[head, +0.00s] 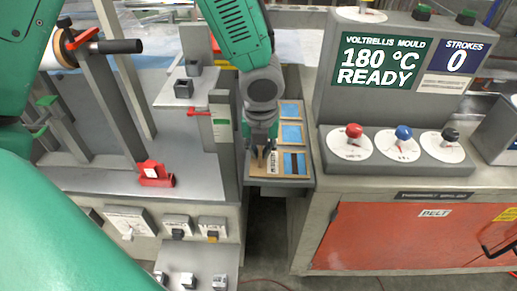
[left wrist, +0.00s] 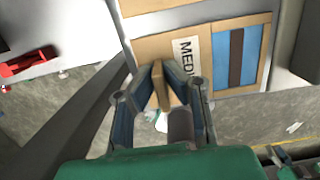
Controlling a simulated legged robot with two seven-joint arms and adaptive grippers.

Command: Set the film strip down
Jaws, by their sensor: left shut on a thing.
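Two plain blue panels (head: 291,134) lie farther back in the tray. My right gripper is not in view.
To the right stands a grey console with a "180 °C READY" screen (head: 376,56) and red (head: 354,131), blue (head: 403,132) and black knobs. Floor shows below the tray.

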